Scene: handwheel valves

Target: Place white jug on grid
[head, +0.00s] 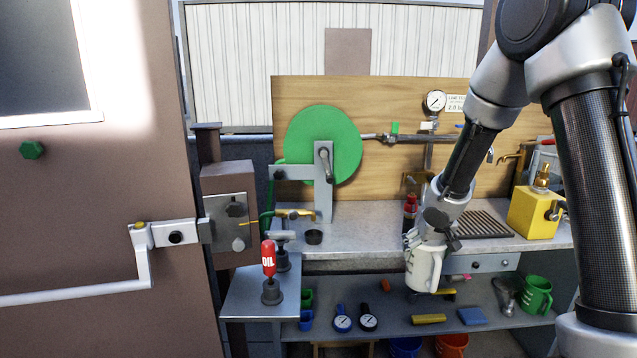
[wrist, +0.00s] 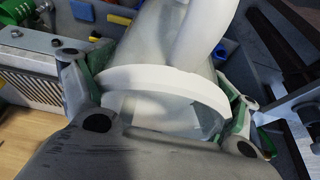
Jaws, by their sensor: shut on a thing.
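My gripper (head: 425,238) is shut on the white jug (head: 423,270), with a finger on each side of its rim. The jug hangs below the gripper, roughly upright, in front of the workbench's front edge, its handle to the right. In the wrist view the jug (wrist: 150,78) fills the middle between the fingers (wrist: 160,100). The grid (head: 483,224) is a dark slatted panel on the bench top, right of and behind the jug. What looks like its slats (wrist: 30,82) also shows at the left of the wrist view. The visible grid surface is bare.
A yellow can (head: 533,212) stands right of the grid. A red-capped bottle (head: 410,212) stands left of it, close to my gripper. A green jug (head: 537,295) and gauges (head: 343,318) are on the lower shelf. A red oil bottle (head: 268,258) stands at left.

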